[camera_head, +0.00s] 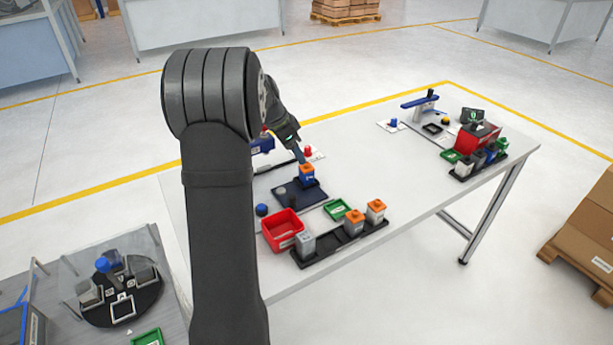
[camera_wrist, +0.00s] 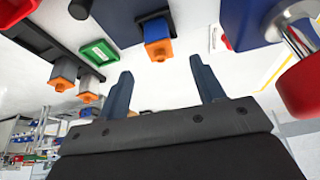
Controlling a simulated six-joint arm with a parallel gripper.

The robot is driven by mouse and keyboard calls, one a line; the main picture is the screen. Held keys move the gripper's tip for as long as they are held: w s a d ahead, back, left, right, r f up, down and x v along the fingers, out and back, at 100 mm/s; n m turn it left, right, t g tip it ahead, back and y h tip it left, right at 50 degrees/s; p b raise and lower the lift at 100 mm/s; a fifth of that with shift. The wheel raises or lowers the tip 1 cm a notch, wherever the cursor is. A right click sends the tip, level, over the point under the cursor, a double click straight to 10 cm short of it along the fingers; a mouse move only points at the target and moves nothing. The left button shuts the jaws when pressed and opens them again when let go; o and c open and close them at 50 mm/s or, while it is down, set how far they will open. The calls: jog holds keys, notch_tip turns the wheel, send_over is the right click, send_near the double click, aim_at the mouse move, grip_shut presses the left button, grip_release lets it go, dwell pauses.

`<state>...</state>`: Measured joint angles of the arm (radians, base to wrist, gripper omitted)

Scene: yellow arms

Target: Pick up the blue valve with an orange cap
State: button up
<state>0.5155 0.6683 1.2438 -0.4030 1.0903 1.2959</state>
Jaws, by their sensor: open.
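The blue valve with an orange cap (camera_head: 307,175) stands upright at the far end of a dark blue pad (camera_head: 291,195) on the table. In the wrist view it shows as an orange and blue block (camera_wrist: 157,38), beyond the fingertips and between their lines. My gripper (camera_head: 298,153) is above and just behind the valve in the head view. In the wrist view its two fingers (camera_wrist: 163,78) are spread apart with nothing between them. Whether a fingertip touches the valve cannot be told from the head view.
A black rack (camera_head: 330,250) holds one grey-capped and two orange-capped grey blocks. Beside it are a red bin (camera_head: 281,229) and a green tray (camera_head: 338,209). A large red cylinder (camera_wrist: 305,88) is close at the wrist view's right. The table's middle is clear.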

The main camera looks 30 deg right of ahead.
aim_at(304, 166)
jog(key=x, duration=1)
jog(key=shift+s+f, duration=0.1)
jog(key=shift+f, duration=0.05)
jog(key=c, duration=1.2)
